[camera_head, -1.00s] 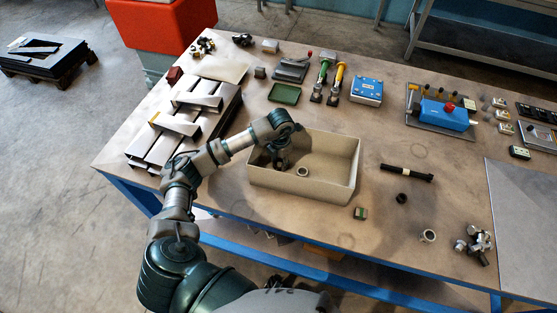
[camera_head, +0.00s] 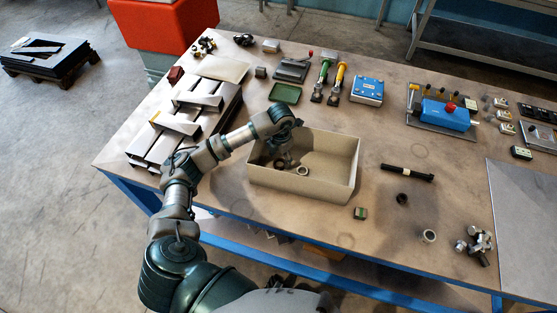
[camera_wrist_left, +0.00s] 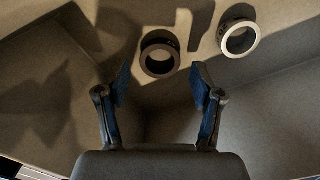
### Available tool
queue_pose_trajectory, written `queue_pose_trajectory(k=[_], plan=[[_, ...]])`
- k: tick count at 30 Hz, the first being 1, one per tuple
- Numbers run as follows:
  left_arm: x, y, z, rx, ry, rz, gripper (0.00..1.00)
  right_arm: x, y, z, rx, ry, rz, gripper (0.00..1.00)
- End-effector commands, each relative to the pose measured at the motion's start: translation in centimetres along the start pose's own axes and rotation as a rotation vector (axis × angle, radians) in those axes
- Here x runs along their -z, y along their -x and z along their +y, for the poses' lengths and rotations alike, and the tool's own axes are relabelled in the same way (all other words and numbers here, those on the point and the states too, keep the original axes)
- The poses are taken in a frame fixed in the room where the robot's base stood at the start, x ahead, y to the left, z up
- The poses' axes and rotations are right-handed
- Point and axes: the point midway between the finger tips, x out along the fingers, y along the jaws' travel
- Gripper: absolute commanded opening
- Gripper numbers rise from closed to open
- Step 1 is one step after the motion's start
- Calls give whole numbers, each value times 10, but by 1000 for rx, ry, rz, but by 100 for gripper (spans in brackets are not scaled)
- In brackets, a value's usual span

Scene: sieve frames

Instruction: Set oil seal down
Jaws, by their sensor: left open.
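A dark ring (camera_wrist_left: 160,54), apparently the oil seal, lies on the floor of the beige bin (camera_head: 310,194). It also shows in the head view (camera_head: 280,163), just below my left gripper (camera_head: 285,149). A paler ring (camera_wrist_left: 239,38) lies to its right in the wrist view, apart from it, and shows in the bin in the head view (camera_head: 302,171). In the wrist view my left gripper (camera_wrist_left: 161,82) is open, its blue-padded fingers apart with nothing between them. The dark ring lies beyond the fingertips. My right gripper is not in view.
The bin walls stand close around my left gripper. A small green-striped block (camera_head: 360,213), a black ring (camera_head: 402,199), a dark rod (camera_head: 407,173) and a metal ring (camera_head: 428,236) lie right of the bin. Metal channels (camera_head: 185,125) lie to the left.

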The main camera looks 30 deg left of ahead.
Motion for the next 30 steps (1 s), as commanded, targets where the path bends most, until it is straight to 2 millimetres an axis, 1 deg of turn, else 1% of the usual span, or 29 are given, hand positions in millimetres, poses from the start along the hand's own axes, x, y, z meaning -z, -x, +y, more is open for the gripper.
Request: queue_pose_trajectory(k=[1, 6, 9, 12, 15, 18, 24, 30], plan=[[-1, 11, 1, 0, 0, -6, 67, -1, -2, 3, -4, 0, -1, 40], [0, 50, 3, 1, 0, -5, 67, -3, -6, 10, -12, 0, -3, 40], [0, 70, 3, 2, 2, -5, 67, -4, -8, 13, -15, 0, -4, 40], [0, 85, 3, 2, 1, -3, 67, -4, -9, 12, -15, 0, -4, 40], [0, 93, 3, 2, 1, -2, 67, -4, -9, 11, -13, 0, -4, 40], [1, 97, 3, 2, 1, -1, 67, -3, -10, 7, -8, -2, -3, 40], [0, 98, 1, 2, 1, -1, 67, -1, -10, -3, 3, -5, -1, 40], [0, 98, 2, 2, 1, -1, 67, -2, -10, -1, 1, -3, -1, 40]])
